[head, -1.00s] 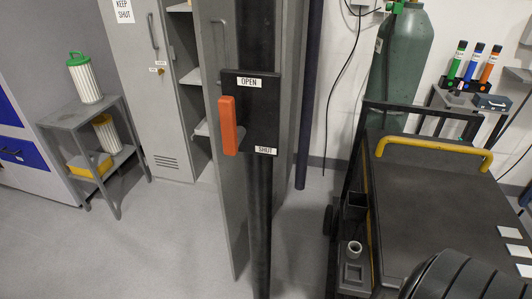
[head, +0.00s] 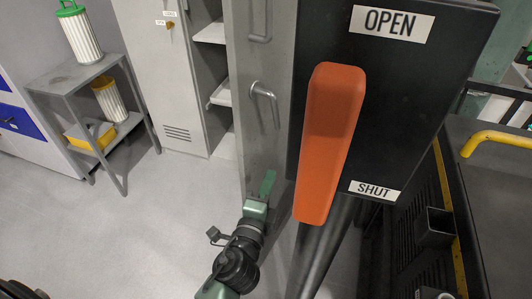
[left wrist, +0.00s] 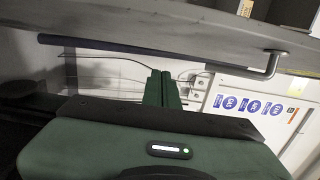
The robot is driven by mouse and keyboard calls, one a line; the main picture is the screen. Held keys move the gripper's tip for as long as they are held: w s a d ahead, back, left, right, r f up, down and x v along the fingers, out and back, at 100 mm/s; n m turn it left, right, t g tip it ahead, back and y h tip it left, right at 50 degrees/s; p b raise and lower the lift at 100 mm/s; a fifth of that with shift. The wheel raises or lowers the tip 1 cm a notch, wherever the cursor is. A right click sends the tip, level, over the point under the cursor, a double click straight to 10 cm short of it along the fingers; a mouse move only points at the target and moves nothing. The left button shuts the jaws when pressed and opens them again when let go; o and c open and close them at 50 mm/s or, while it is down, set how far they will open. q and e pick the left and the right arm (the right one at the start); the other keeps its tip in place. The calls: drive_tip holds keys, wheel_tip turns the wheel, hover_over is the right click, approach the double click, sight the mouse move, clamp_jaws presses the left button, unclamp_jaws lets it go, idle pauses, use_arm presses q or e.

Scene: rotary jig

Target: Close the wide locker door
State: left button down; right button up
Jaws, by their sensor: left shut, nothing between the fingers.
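The wide locker door (head: 250,130) stands open as a tall grey panel, with a bent metal handle (head: 264,98) on its face. Open shelves (head: 212,92) of the locker show to its left. My left gripper (head: 270,180) has green fingers, shut and empty, just in front of the door's face and below the handle. In the left wrist view, the shut fingers (left wrist: 162,88) point up toward the door panel (left wrist: 150,28); its handle (left wrist: 268,66) is to their right. I cannot tell whether the fingertips touch the door. My right gripper is not in view.
A black box (head: 410,100) with an orange lever (head: 330,140) and OPEN and SHUT labels stands close on a post, hiding part of the door's right side. A dark cart (head: 490,210) is at right. A grey shelf stand (head: 85,75) is at left. Floor (head: 120,230) there is clear.

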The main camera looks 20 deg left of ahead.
sight(265, 150)
use_arm(q)
drive_tip(key=w+a+p, duration=0.1)
drive_tip(key=w, duration=0.2)
drive_tip(key=w+a+p, duration=0.1)
drive_tip(key=w, duration=0.2)
drive_tip(key=w+a, duration=0.1)
drive_tip(key=w, duration=0.3)
drive_tip(key=shift+a+r+p, duration=0.15)
drive_tip(key=shift+a+p, duration=0.15)
drive_tip(key=shift+p, duration=0.1)
drive_tip(key=shift+s, duration=0.1)
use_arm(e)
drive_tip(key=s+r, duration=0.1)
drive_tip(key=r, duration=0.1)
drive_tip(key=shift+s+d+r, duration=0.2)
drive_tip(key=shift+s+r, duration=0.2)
use_arm(q)
drive_tip(key=shift+a, duration=0.1)
